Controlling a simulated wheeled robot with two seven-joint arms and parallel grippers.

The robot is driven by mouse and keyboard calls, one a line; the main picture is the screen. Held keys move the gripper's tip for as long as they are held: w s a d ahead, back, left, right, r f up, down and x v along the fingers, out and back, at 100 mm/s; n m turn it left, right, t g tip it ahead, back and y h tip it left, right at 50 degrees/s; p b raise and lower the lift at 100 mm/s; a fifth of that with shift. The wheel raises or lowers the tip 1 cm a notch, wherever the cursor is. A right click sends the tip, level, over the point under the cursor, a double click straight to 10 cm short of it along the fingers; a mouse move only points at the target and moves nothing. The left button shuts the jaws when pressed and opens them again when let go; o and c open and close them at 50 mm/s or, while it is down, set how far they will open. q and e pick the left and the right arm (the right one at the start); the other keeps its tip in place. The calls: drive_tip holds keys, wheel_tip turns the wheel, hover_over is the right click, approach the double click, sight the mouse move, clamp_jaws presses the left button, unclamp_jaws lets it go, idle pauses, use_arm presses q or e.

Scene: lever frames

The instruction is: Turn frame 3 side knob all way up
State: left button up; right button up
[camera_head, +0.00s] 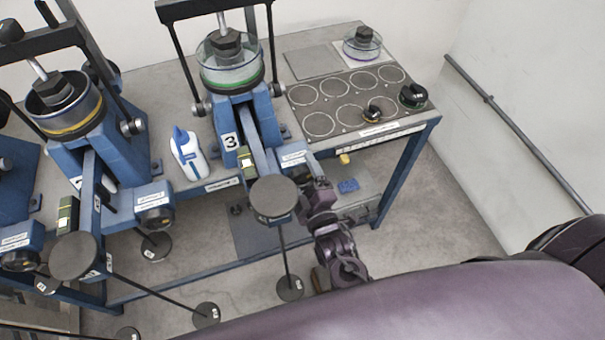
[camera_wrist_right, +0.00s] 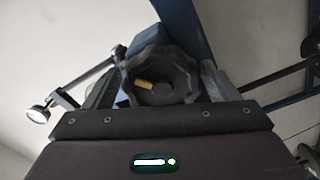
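Lever frame 3 (camera_head: 230,141) is a blue frame with a white "3" label, left of the hotplate-like panel. Its side box (camera_head: 293,157) carries a white label and faces my right gripper (camera_head: 318,190). In the right wrist view the side knob (camera_wrist_right: 160,75) is black and scalloped, with a small yellow mark left of its centre. The gripper's two dark fingers flank it closely on the left and right and appear to touch it. In the head view my gripper hides the knob. My left gripper is not in view.
A round black disc (camera_head: 274,197) hangs in front of frame 3, close to my right gripper. A white and blue bottle (camera_head: 189,153) stands left of it. A panel with several ringed recesses (camera_head: 333,104) lies on the bench at right. Another lever frame (camera_head: 120,150) stands at left.

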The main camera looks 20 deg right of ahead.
drive_tip(key=shift+f, duration=0.1)
drive_tip(key=s+p, duration=0.2)
drive_tip(key=s, duration=0.3)
drive_tip(key=shift+s+p, duration=0.2)
drive_tip(key=shift+p, duration=0.2)
drive_tip(key=shift+s, duration=0.4)
drive_tip(key=shift+w+d, duration=0.1)
drive_tip(key=shift+w, duration=0.05)
